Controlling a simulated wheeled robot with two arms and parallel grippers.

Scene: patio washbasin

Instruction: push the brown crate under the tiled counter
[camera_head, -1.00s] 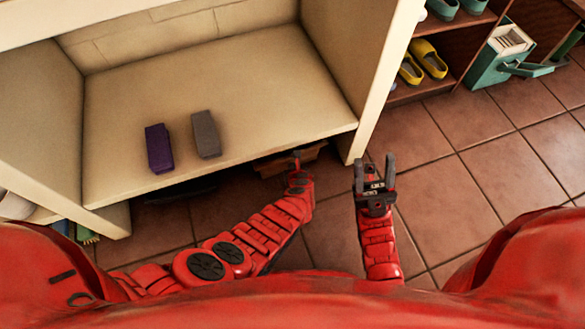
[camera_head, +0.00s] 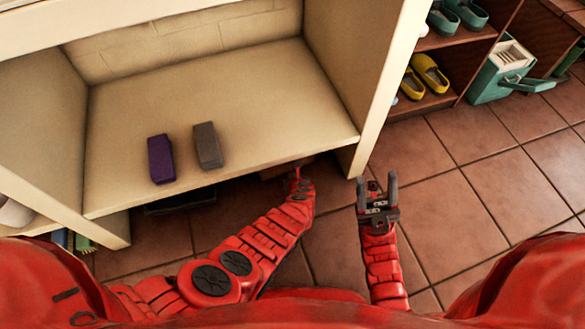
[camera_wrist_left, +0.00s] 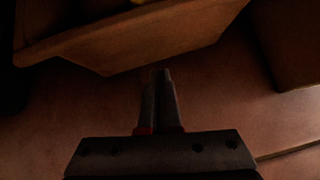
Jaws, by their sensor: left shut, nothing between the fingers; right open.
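The brown crate (camera_head: 280,169) is mostly hidden under the cream counter (camera_head: 240,95); only a strip of its near side shows below the counter's front edge. In the left wrist view the crate (camera_wrist_left: 150,38) fills the top, with a bit of something yellow at its upper edge. My left gripper (camera_head: 297,170) is shut and empty, its fingertips at the crate's near side; I cannot tell whether they touch. The fingers also show in the left wrist view (camera_wrist_left: 160,73). My right gripper (camera_head: 378,182) is open and empty above the floor, right of the counter's side wall.
A purple block (camera_head: 161,158) and a grey block (camera_head: 208,146) lie on the counter. A dark flat item (camera_head: 180,202) is under it to the left. The counter's side wall (camera_head: 372,110) stands right of the crate. A shoe shelf (camera_head: 432,100) is beyond; the tiled floor (camera_head: 470,200) is clear.

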